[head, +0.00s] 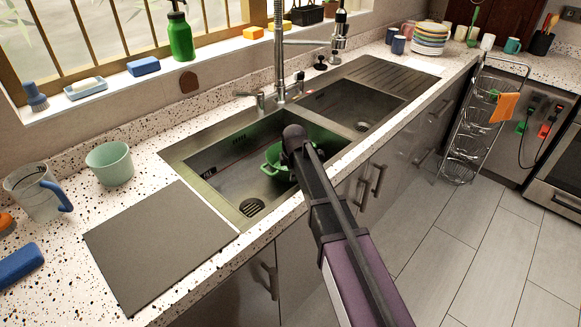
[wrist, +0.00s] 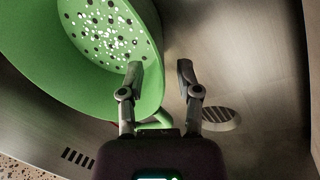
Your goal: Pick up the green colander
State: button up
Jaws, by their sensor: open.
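The green colander (head: 274,161) sits in the left basin of the steel sink (head: 213,170), partly hidden behind my arm in the head view. In the wrist view the colander (wrist: 60,75) fills the upper left, with its perforated bowl facing the camera. My gripper (wrist: 158,75) is open, with one finger over the colander's right rim and the other to the right over bare basin. A green handle-like part shows low between the fingers. I cannot tell whether the fingers touch the colander. In the head view my arm hides the gripper's fingertips.
The faucet (head: 279,50) rises behind the sink. A dark board (head: 160,245), a pale green cup (head: 110,164) and a clear jug (head: 33,192) stand on the counter at left. A drain (wrist: 220,118) lies right of the fingers. The right basin (head: 350,103) looks empty.

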jog(key=shift+b+x, duration=0.6)
jog(key=shift+x, duration=0.35)
jog(key=shift+b+x, duration=0.8)
jog(key=shift+w+d, duration=0.1)
jog(key=shift+d, duration=0.05)
grip_shut()
